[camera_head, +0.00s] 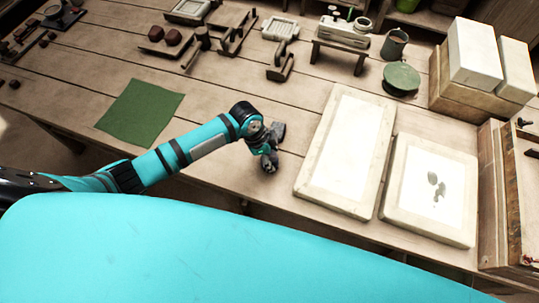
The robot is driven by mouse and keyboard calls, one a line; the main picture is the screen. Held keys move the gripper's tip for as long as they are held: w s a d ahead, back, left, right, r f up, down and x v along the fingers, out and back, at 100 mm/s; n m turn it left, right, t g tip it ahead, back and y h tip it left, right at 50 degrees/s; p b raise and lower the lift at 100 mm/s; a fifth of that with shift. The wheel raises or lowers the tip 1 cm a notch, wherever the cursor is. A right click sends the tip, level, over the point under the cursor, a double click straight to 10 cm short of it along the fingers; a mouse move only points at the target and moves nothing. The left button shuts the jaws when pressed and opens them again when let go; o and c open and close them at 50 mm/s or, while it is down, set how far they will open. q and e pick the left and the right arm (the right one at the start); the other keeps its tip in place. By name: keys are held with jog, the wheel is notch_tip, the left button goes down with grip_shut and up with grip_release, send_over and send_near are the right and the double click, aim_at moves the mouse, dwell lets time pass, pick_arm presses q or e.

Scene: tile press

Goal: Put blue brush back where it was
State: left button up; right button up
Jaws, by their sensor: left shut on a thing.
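My left gripper (273,148) reaches in from the left on a teal arm. It is low over the front middle of the wooden table, left of a large framed white slab. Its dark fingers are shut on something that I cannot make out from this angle. I see no blue brush anywhere in view; the gripper may hide it. My right gripper is not in view.
A green cloth (142,111) lies left of the gripper. A large white slab (349,150) and a smaller marked one (432,187) lie right. Pale blocks (475,52), a green round lid (401,79) and wooden tools stand behind.

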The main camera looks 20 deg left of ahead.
pick_arm(q)
jog(key=shift+f, duration=0.2)
jog(key=o, duration=1.1)
jog(key=shift+r, duration=0.1)
jog(key=v, duration=1.2)
jog(key=shift+r, duration=0.1)
